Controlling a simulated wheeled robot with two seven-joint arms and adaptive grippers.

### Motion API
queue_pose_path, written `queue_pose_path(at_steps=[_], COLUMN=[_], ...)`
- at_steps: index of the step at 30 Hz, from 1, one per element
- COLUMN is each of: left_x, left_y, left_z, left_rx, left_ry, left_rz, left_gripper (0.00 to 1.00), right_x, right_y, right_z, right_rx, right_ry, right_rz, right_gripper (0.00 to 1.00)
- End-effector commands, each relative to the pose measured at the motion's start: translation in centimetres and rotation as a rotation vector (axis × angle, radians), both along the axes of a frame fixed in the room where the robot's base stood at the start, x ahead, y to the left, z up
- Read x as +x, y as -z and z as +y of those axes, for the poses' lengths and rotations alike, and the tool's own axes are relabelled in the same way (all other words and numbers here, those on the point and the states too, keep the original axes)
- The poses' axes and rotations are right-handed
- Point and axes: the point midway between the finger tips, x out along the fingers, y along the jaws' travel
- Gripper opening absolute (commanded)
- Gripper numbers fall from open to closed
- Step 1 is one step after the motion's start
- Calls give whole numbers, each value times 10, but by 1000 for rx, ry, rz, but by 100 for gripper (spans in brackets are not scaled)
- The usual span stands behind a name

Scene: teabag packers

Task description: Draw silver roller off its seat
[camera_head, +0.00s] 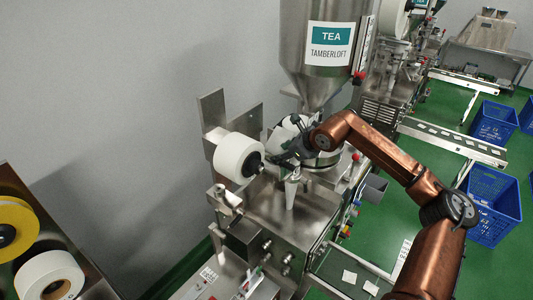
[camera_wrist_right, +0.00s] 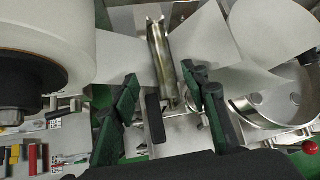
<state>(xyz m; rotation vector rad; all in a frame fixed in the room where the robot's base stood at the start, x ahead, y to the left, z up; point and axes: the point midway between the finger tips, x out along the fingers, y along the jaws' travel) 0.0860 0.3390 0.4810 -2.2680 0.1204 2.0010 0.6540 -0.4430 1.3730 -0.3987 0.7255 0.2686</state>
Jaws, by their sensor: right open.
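The silver roller (camera_wrist_right: 159,62) shows in the right wrist view as a bright metal cylinder, standing lengthwise in the picture at upper middle, with white sheet material on both sides. My right gripper (camera_wrist_right: 160,78) is open, its dark green and black fingers on either side of the roller's lower part. No finger visibly closes on it. In the head view my right gripper (camera_head: 283,155) is beside the white paper roll, and I cannot make out the roller there. How the roller's ends sit is not clear. My left gripper is not in view.
The large white paper roll (camera_head: 239,157) is close left of my right gripper. The steel hopper (camera_head: 322,65) stands above and behind it. A round metal bowl (camera_wrist_right: 275,103) with a red knob is on the right. Yellow and white rolls stand at far left.

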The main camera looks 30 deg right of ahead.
Motion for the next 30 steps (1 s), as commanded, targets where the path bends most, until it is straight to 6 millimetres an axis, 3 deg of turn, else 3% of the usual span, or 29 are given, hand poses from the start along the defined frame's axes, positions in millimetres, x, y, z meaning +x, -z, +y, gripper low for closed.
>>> queue_pose_path(at_steps=[5,10,13,18,20,30], left_x=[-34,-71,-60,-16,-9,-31], left_y=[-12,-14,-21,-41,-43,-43], left_z=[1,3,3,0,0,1], left_rx=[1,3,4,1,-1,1], left_ry=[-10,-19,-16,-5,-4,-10], left_rz=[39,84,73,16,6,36], left_gripper=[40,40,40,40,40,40], right_x=[28,40,46,64,70,77], right_y=[19,31,36,50,56,66], right_z=[4,5,3,2,3,3], right_rx=[4,3,5,7,6,3], right_ry=[0,-2,0,1,2,1], right_rz=[3,6,9,8,6,7], right_gripper=[41,41,41,41,41,41])
